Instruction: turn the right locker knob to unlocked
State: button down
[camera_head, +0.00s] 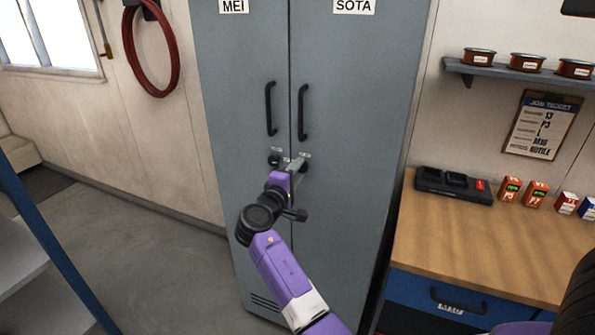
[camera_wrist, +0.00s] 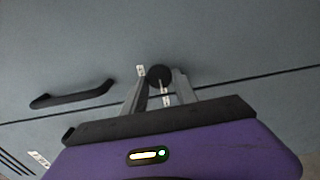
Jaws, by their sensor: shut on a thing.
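The grey locker has a left door (camera_head: 240,70) marked MEI and a right door (camera_head: 350,90) marked SOTA. The right locker knob (camera_wrist: 160,75) is dark and round, and sits between my finger tips in the wrist view. My gripper (camera_head: 298,164) is shut on this knob, just below the right door's black handle (camera_head: 302,112). That handle also shows at the left in the wrist view (camera_wrist: 72,95). In the head view my gripper mostly hides the right knob. Its turn position cannot be read. The left locker knob (camera_head: 274,160) is beside my gripper, untouched.
The left door's handle (camera_head: 270,108) is close by on the left. A wooden workbench (camera_head: 470,245) with a charger (camera_head: 453,185) and small boxes stands to the right, under a shelf (camera_head: 510,72). A blue-edged rack (camera_head: 50,235) is at the lower left. The floor between is clear.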

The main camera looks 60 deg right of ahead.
jog(key=c, duration=1)
grip_release()
jog(key=a, duration=0.2)
jog(key=a+b, duration=0.1)
jog(key=a, duration=0.2)
jog(key=a+b, duration=0.1)
jog(key=a, duration=0.1)
jog(key=shift+s+a, duration=0.3)
jog(key=shift+a, duration=0.1)
jog(key=shift+w, duration=0.1)
